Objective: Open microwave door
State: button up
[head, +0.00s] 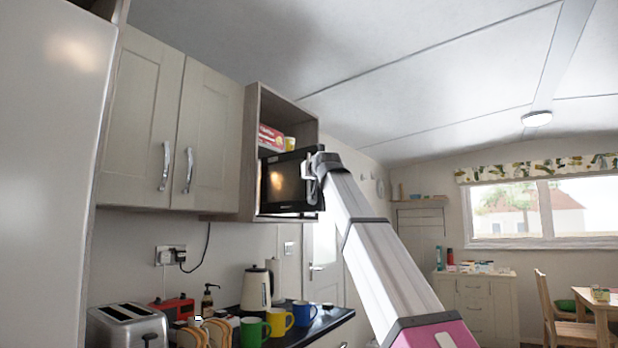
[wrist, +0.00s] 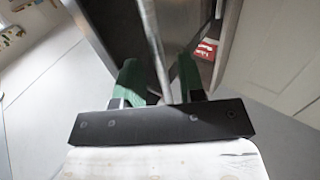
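The black microwave (head: 283,187) sits in an open wall shelf, its dark door facing out. I cannot tell whether the door is fully closed or slightly ajar. My gripper (head: 316,170) is at the right side of the door, and the arm hides part of that edge. In the wrist view, a long grey bar, the microwave handle (wrist: 151,38), runs between the two green fingers of my gripper (wrist: 158,66). The fingers stand apart on either side of the bar, with gaps visible. The dark door surface (wrist: 105,28) lies beside the handle.
A red box (head: 270,137) stands on the shelf above the microwave. Closed cupboards (head: 165,130) hang to the left. Below, the counter holds a toaster (head: 128,325), a kettle (head: 257,288) and several mugs. Free room lies right of the microwave.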

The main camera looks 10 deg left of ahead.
jog(key=v, duration=0.8)
jog(key=shift+s, duration=0.1)
